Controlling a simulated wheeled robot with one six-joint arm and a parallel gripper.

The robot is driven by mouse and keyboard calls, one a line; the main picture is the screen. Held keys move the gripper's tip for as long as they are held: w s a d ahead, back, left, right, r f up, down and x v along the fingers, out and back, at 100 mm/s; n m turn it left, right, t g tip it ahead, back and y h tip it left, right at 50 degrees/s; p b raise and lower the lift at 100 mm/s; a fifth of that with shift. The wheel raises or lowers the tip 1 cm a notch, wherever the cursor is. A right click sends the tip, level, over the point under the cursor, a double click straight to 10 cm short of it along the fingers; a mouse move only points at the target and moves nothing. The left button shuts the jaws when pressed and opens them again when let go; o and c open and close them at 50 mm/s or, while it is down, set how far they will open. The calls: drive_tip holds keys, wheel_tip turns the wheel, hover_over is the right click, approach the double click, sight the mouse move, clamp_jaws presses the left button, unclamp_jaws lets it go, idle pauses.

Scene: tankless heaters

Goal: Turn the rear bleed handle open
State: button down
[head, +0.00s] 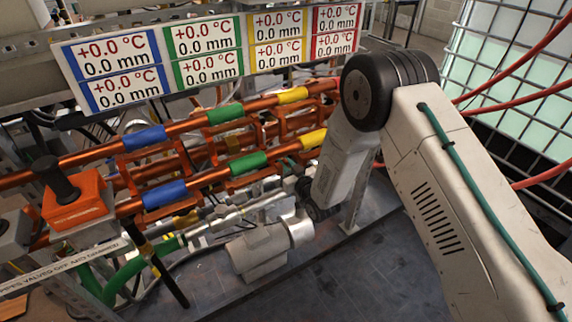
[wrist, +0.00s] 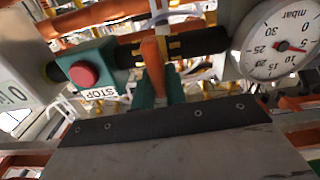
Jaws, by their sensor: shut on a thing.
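In the wrist view, an orange handle (wrist: 153,66) stands upright in front of a dark horizontal pipe with yellow marks. My gripper (wrist: 159,88) shows teal fingers on both sides of the handle's lower part, shut on it. The handle's pivot and lower end are hidden by the fingers and the grey gripper body. I cannot tell from this view whether this is the rear handle. In the head view my arm reaches down to the pipework, and the fingertips and held handle cannot be made out there.
In the wrist view, a red stop button (wrist: 83,74) sits on a teal box at left, and a round mbar gauge (wrist: 280,40) is close at right. In the head view, copper pipes (head: 180,126) with coloured bands run beneath a display panel (head: 205,52). An orange block (head: 80,205) stands left.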

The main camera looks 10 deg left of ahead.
drive_tip(key=n, duration=0.4)
drive_tip(key=shift+s+a+f+n, duration=0.2)
drive_tip(key=shift+s+n, duration=0.05)
drive_tip(key=shift+n, duration=0.05)
drive_tip(key=shift+s+a+f+n, duration=0.1)
drive_tip(key=shift+f+n, duration=0.15)
drive_tip(key=shift+n, duration=1.8)
drive_tip(key=shift+s+a+f+n, duration=0.1)
drive_tip(key=shift+f+n, duration=0.1)
drive_tip(key=shift+n, duration=1.9)
drive_tip(key=shift+s+a+f+n, duration=0.1)
drive_tip(key=shift+f+n, duration=0.15)
drive_tip(key=shift+n, duration=1.8)
drive_tip(key=c, duration=1.4)
unclamp_jaws()
drive_tip(key=shift+c, duration=0.2)
